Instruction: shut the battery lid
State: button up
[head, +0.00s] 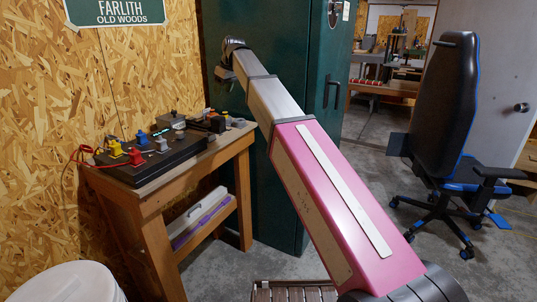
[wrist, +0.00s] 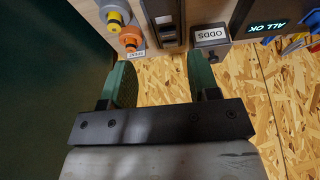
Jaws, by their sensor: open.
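In the wrist view, a dark narrow holder (wrist: 168,22) stands on the bench between two coloured knobs and a grey box. It may be the battery holder, but I cannot make out which part is the lid or how far it stands open. It shows small in the head view (head: 216,123). My gripper (wrist: 160,76) is open, its two green-padded fingers apart with nothing between them. The holder lies beyond the fingertips and is not touched. In the head view my arm's end is above and behind the bench, and the fingers are not clear.
A black panel (head: 150,165) with coloured clips and a red cable fills the bench's left part. A chipboard wall and green cabinet (head: 290,200) stand close.

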jog(key=s+d+f+m+h, duration=0.1)
jog(key=s+d+f+m, duration=0.1)
jog(key=d+f, duration=0.7)
jog(key=s+d+f+m, duration=0.3)
jog(key=d+f, duration=0.6)
jog(key=f, duration=0.8)
jog(key=shift+s+d+f+m+h, duration=0.15)
jog(key=shift+s+f+m+h, duration=0.15)
jog(key=shift+s+h, duration=0.1)
jog(key=shift+r, duration=0.1)
jog(key=s+d+f+m+g+h, duration=0.2)
jog(key=s+d+f+m, duration=0.4)
jog(key=s+d+f, duration=1.3)
notch_tip(320, 180, down, 3)
jog(key=s, duration=0.2)
jog(key=shift+s, duration=0.3)
